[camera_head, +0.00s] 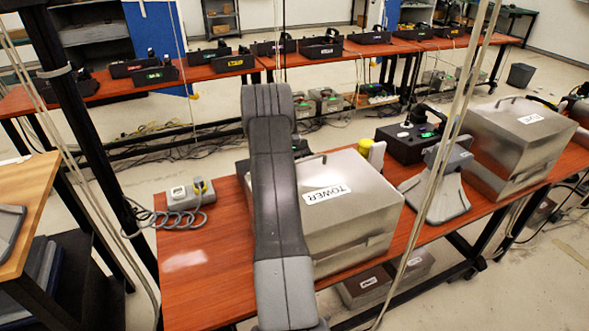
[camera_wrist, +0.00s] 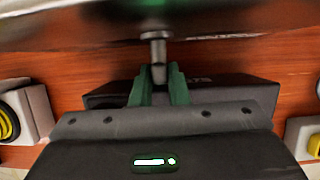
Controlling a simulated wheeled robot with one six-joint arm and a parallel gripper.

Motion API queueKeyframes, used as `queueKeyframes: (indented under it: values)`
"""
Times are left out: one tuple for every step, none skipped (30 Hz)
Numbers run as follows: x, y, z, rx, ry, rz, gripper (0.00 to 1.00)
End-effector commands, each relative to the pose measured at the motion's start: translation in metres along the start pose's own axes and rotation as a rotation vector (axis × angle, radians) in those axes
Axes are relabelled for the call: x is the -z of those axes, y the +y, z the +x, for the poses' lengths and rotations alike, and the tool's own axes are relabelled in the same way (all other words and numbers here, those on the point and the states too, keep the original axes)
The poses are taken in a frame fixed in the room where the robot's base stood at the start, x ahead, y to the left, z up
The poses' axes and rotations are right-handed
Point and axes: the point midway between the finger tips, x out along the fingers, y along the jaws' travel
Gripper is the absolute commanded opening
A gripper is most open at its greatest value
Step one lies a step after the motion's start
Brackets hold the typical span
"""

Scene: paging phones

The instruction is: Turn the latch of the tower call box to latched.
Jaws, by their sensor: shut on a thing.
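The tower call box (camera_head: 352,224) is a light metal case labelled TOWER on the red-brown table, partly behind my arm in the head view. My gripper (camera_wrist: 159,84) shows in the wrist view with its two green fingers closed around a small metal latch (camera_wrist: 153,48). The latch has a round end and a narrow stem, and it lies at the edge of the blurred grey case (camera_wrist: 60,22). Its stem points straight down in the picture. I cannot tell from this whether it is latched. In the head view my gripper and the latch are hidden.
A dark box (camera_wrist: 108,93) lies close behind my fingers on the table. A grey unit with a yellow coil (camera_wrist: 8,122) and another with yellow (camera_wrist: 314,145) flank my gripper. A second metal case (camera_head: 520,135) and a black phone (camera_head: 405,143) stand to the right.

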Motion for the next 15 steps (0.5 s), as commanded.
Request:
queueKeyframes:
  values:
    - [-0.0003, 0.0010, -0.0018, 0.011, 0.001, -0.003, 0.00]
    - [-0.0002, 0.0010, -0.0016, 0.018, 0.001, -0.006, 0.00]
    - [-0.0001, 0.0010, -0.0015, 0.025, 0.001, -0.010, 0.00]
    - [0.0000, 0.0010, -0.0014, 0.028, 0.002, -0.012, 0.00]
    - [0.0000, 0.0011, -0.0014, 0.032, 0.002, -0.013, 0.00]
    - [0.0001, 0.0011, -0.0014, 0.035, 0.002, -0.015, 0.00]
    - [0.0002, 0.0011, -0.0014, 0.037, 0.002, -0.016, 0.00]
    - [0.0003, 0.0011, -0.0013, 0.038, 0.002, -0.017, 0.00]
    - [0.0003, 0.0011, -0.0013, 0.040, 0.002, -0.017, 0.00]
    - [0.0003, 0.0010, -0.0013, 0.040, 0.002, -0.017, 0.00]
    - [0.0003, 0.0010, -0.0012, 0.041, 0.002, -0.017, 0.00]
    - [0.0004, 0.0010, -0.0012, 0.041, 0.002, -0.018, 0.00]
    - [0.0004, 0.0010, -0.0012, 0.041, 0.002, -0.017, 0.00]
    - [0.0004, 0.0010, -0.0012, 0.041, 0.002, -0.017, 0.00]
    - [0.0004, 0.0010, -0.0011, 0.041, 0.002, -0.017, 0.00]
